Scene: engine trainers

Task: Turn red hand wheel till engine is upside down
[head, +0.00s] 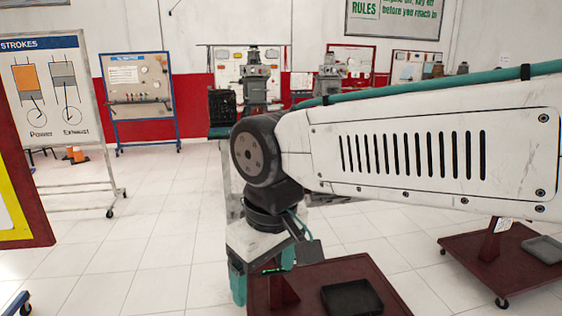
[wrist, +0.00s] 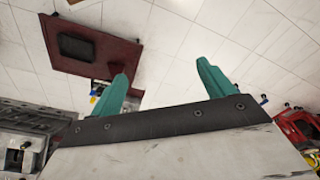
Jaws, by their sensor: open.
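No red hand wheel can be made out for certain in either view. In the wrist view, grey ribbed metal (wrist: 30,118), possibly part of an engine, shows at the left edge. A red object (wrist: 300,128) is cut off at the right edge; I cannot tell what it is. My gripper (wrist: 162,68) is open, its two teal fingers wide apart with nothing between them. In the head view, my gripper (head: 262,272) hangs down beside a dark red stand base (head: 385,282), partly hidden. My arm hides much of the middle and right.
The near stand base carries a black tray (head: 352,298). Another dark red wheeled base (head: 480,268) with a grey tray (head: 543,249) is at the right. A strokes board (head: 50,90) stands left, and a blue-framed panel (head: 141,92) behind. White tiled floor is clear at left-centre.

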